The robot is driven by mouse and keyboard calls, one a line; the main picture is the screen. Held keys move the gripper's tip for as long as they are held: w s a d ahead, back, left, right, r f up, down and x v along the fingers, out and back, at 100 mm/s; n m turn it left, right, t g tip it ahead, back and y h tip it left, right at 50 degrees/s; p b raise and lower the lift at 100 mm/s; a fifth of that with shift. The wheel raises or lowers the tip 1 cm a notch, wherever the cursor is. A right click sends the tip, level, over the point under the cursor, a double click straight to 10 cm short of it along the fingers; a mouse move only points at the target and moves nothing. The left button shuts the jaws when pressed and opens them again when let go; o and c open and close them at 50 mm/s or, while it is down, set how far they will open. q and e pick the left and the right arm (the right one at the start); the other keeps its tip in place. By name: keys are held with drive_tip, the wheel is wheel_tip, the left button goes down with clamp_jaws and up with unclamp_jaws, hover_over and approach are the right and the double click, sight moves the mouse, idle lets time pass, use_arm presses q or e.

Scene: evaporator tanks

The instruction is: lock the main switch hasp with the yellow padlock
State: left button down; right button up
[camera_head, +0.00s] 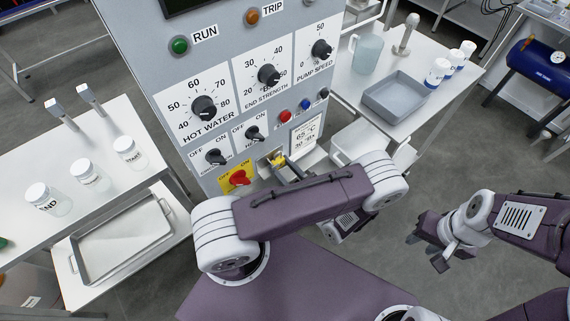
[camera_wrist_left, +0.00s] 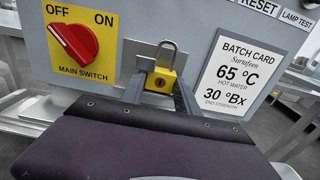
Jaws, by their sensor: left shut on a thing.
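The yellow padlock (camera_wrist_left: 161,82) is held upright between the fingers of my left gripper (camera_wrist_left: 159,92), its silver shackle upward. It sits in front of a bare metal hasp plate (camera_wrist_left: 140,52) on the panel. I cannot tell whether the shackle passes through the hasp or is closed. The red main switch knob (camera_wrist_left: 73,42) is left of it, tilted toward OFF on a yellow plate. In the head view the padlock (camera_head: 278,158) and the switch knob (camera_head: 239,178) show small, partly behind my left arm. My right gripper (camera_head: 428,251) is open and empty, away from the panel.
The batch card (camera_head: 305,135) is right of the padlock, with knobs and push buttons above. A bench with several jars (camera_head: 90,176) and a tray (camera_head: 122,242) below stand at left. A bench with a grey tray (camera_head: 396,97) stands at right. Floor around my right gripper is clear.

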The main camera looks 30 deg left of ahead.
use_arm(q)
drive_tip(key=shift+s+a+p, duration=0.15)
drive_tip(key=shift+s+a, duration=0.1)
drive_tip(key=shift+s, duration=0.35)
drive_tip(key=shift+s+a+p, duration=0.15)
drive_tip(key=shift+s+a, duration=0.05)
drive_tip(key=shift+s, duration=0.35)
drive_tip(key=shift+f, duration=0.15)
drive_tip(key=c, duration=0.8)
unclamp_jaws()
drive_tip(key=shift+d, duration=0.1)
drive_tip(key=shift+b+v, duration=0.4)
drive_tip(key=shift+v, duration=2.55)
